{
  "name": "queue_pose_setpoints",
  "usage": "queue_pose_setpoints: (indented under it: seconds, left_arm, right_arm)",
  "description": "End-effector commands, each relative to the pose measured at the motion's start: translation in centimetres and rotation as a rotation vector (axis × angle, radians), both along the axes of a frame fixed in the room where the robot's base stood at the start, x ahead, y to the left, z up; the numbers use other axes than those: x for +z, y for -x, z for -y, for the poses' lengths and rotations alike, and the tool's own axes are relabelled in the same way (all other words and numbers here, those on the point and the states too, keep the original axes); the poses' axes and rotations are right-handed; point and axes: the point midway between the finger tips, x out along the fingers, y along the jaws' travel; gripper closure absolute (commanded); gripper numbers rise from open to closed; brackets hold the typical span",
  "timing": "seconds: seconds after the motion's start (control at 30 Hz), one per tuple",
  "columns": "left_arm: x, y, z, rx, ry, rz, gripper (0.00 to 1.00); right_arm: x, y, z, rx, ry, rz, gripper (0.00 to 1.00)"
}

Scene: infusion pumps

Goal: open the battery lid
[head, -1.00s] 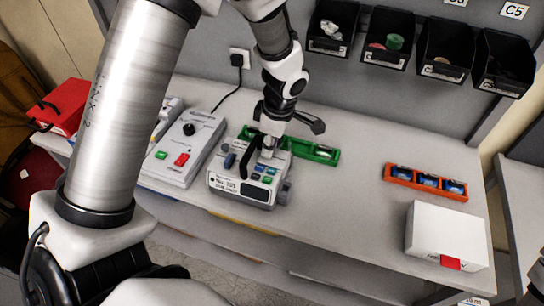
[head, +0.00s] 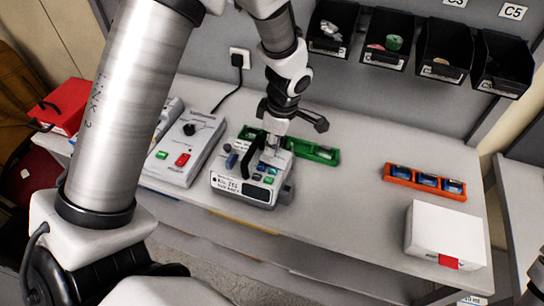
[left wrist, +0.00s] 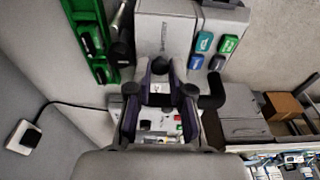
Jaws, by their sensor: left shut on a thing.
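The infusion pump (head: 242,187), a light grey box with a label and blue and green buttons, stands on the table. It also shows in the left wrist view (left wrist: 166,36), with its coloured buttons at the upper right. My left gripper (head: 270,154) comes down from above at the pump's back edge. In the left wrist view its dark fingers (left wrist: 174,90) are closed together over the pump's edge. They are shut on what looks like the battery lid, which the fingers mostly hide.
A grey control box (head: 188,145) with red and green buttons stands left of the pump. A green tray (head: 314,152) lies close behind it. An orange tray (head: 426,180) and a white box (head: 447,236) are at the right. The table between is clear.

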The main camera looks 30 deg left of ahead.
Motion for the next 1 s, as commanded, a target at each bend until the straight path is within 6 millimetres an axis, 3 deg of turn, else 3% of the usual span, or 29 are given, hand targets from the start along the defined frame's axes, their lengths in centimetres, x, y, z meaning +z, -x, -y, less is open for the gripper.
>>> queue_pose_setpoints:
  seconds: [1.0]
  left_arm:
    - [0.98, 0.09, 1.00, 0.000, 0.000, 0.001, 0.95]
  right_arm:
    - [0.82, 0.00, 0.00, 0.000, 0.000, 0.000, 0.60]
